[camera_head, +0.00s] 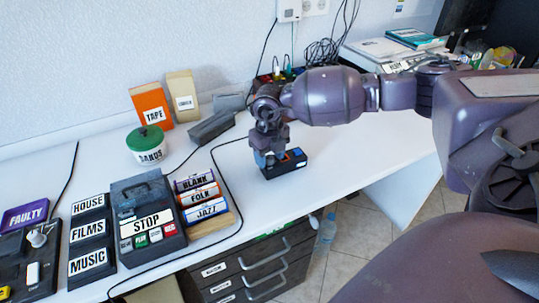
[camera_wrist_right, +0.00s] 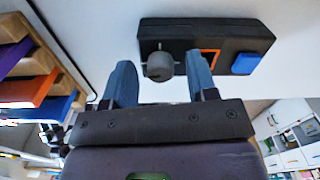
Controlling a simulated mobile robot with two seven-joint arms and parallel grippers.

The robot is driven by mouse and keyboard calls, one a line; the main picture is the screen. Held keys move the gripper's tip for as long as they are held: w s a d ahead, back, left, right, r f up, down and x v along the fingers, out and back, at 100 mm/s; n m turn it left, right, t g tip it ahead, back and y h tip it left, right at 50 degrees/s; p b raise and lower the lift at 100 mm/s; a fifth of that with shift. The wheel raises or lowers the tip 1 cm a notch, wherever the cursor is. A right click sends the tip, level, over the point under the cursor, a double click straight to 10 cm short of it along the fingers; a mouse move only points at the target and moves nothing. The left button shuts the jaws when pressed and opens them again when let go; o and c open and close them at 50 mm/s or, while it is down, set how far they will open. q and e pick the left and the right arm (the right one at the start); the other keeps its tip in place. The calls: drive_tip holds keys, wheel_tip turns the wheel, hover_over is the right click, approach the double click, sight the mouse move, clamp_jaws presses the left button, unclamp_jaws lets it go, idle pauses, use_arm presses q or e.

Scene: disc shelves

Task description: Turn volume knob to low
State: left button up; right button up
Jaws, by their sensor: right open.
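A small black box (camera_head: 287,169) lies on the white table, with an orange-framed button and a blue button on its top. In the right wrist view the same box (camera_wrist_right: 190,32) carries a round dark grey knob (camera_wrist_right: 160,67) near its left end. My right gripper (camera_head: 268,158) points down at the box. In the wrist view its blue fingers stand apart, with the knob between their tips (camera_wrist_right: 160,62). I see gaps on both sides of the knob. The arm hides the knob in the head view, and I cannot read its setting. My left gripper is not in view.
A cable (camera_head: 222,150) runs over the table left of the box. Further left stand a disc rack (camera_head: 222,217), a STOP-labelled player (camera_head: 172,245) and a green-lidded tin (camera_head: 146,145). A grey block (camera_head: 211,127) lies behind. The table right of the box is clear.

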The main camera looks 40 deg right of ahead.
sight(269, 157)
drive_tip(key=shift+r, duration=0.1)
drive_tip(key=shift+r, duration=0.2)
wheel_tip(269, 157, up, 10)
drive_tip(key=p, duration=0.2)
drive_tip(key=shift+r, duration=0.15)
idle(0.5)
